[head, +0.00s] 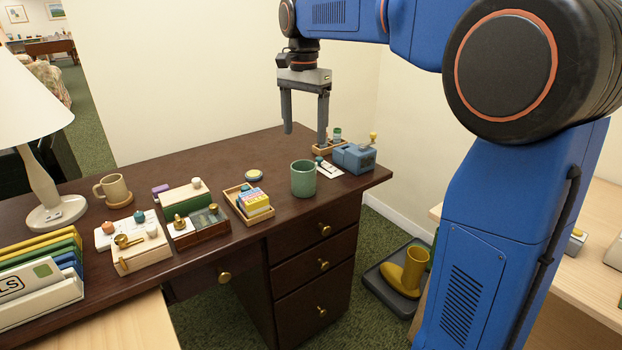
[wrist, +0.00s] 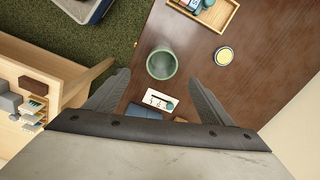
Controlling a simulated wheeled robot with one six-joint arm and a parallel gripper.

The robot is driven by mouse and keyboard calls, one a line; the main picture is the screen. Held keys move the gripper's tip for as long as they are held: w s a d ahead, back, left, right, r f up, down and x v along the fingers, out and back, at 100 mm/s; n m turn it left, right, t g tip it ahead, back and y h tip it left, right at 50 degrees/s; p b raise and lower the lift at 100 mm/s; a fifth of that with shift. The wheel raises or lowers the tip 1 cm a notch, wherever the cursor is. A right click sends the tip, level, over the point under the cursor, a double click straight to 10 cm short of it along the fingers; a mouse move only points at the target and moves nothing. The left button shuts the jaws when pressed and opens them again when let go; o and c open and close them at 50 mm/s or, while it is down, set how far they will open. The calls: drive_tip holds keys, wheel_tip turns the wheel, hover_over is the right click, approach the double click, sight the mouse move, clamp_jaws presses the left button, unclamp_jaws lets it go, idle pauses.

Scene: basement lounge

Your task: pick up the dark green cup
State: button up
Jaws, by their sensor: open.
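The dark green cup (head: 303,179) stands upright on the dark wooden desk (head: 225,165), near its right front corner.
A blue-grey device (head: 354,157) and a white card (head: 329,169) lie close right of the cup. A wooden tray (head: 236,207) with boxes and a small round tin (head: 254,175) lie left. A beige mug (head: 114,190) and a lamp (head: 45,190) stand farther left.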

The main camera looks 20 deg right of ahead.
sight(304, 179)
wheel_tip(304, 179, down, 10)
drive_tip(key=shift+r, duration=0.1)
drive_tip(key=shift+w+a+f, duration=0.1)
drive_tip(key=shift+w+f, duration=0.05)
drive_tip(key=shift+f, duration=1.4)
drive_tip(key=shift+w+f, duration=0.1)
drive_tip(key=shift+f, duration=1.4)
drive_tip(key=shift+c, duration=0.3)
drive_tip(key=c, duration=1.2)
